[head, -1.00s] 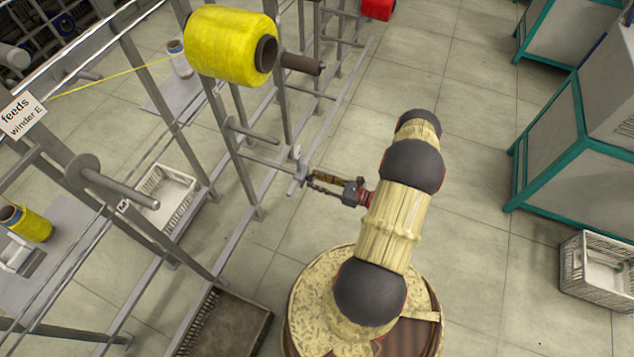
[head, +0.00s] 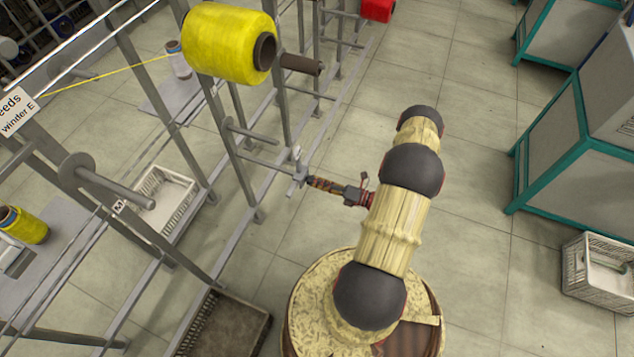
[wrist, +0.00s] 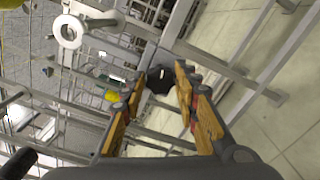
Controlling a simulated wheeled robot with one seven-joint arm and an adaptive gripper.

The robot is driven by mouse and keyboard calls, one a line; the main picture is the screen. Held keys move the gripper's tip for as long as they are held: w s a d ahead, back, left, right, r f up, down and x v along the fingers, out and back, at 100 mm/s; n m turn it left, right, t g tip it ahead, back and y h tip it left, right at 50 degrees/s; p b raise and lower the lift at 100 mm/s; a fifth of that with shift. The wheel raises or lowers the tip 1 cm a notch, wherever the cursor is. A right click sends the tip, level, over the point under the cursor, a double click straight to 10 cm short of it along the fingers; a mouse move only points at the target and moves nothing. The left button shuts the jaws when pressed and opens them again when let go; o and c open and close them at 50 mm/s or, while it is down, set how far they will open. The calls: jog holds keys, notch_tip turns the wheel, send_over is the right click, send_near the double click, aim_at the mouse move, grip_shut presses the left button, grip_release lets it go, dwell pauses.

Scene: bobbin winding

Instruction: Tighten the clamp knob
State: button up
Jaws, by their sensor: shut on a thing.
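The clamp knob (wrist: 160,78) is black and lobed and shows between my fingertips in the wrist view. My gripper (wrist: 159,80) is shut on it, with one wood-toned finger on each side. In the head view my gripper (head: 308,181) reaches left from my arm to a small grey clamp (head: 299,172) at the end of a rack rod. The knob itself cannot be made out there, at my fingertips.
A yellow yarn bobbin (head: 228,43) hangs on the rack above left of my gripper. A rod with a disc (head: 78,170) sticks out at the left. A brown tray (head: 228,325) lies low. Teal-framed machines (head: 570,145) stand right, with open floor between.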

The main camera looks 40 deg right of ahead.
jog(key=shift+s+a+f+m, duration=0.1)
jog(key=shift+f+m, duration=0.1)
jog(key=shift+m, duration=5)
jog(key=shift+a+f+m, duration=0.1)
jog(key=shift+f+m, duration=0.05)
jog(key=shift+m, duration=5.05)
jog(key=o, duration=1.2)
jog(key=shift+d+r, duration=0.1)
jog(key=shift+c, duration=0.2)
